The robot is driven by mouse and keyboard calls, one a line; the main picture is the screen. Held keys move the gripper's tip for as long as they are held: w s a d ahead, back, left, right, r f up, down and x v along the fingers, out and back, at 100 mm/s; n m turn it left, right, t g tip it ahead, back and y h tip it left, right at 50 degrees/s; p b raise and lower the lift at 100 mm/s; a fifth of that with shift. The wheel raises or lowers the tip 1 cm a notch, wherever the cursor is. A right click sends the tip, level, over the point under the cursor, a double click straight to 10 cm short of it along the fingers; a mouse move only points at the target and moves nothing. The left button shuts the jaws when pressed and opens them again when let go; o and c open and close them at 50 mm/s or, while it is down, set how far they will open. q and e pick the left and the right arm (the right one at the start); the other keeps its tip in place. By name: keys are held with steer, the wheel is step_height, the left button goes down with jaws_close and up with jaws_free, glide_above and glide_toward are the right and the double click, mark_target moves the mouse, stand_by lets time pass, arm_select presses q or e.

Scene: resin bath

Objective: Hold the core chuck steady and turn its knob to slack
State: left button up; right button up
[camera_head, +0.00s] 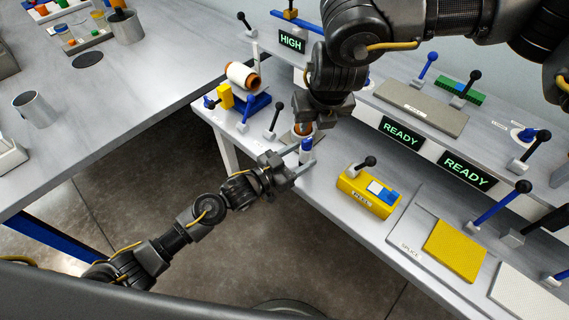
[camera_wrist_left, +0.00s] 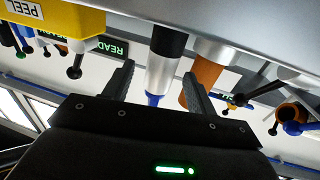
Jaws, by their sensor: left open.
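A short upright post with a blue top (camera_head: 306,146), which I take for the core chuck with its knob, stands near the bench's front edge. In the left wrist view, upside down, it shows as a black, white and blue post (camera_wrist_left: 165,65). My left gripper (camera_head: 298,165) is open and low at the front edge; its fingers (camera_wrist_left: 158,90) appear on either side of the post, contact unclear. An orange-brown core (camera_head: 303,129) stands just behind, also in the wrist view (camera_wrist_left: 207,70). My right gripper (camera_head: 315,118) points down over the core; its jaw gap is unclear.
A yellow PEEL block (camera_head: 368,194) with a black-knobbed lever stands to the right. A cream spool on a blue stand (camera_head: 256,103) and a small lever (camera_head: 271,124) stand left. READY signs (camera_head: 401,134) line the shelf. A gap separates this bench from the left table (camera_head: 150,80).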

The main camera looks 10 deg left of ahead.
arm_select(q)
steer(key=shift+x, duration=1.2)
steer(key=shift+c, duration=0.5)
steer(key=c, duration=1.1)
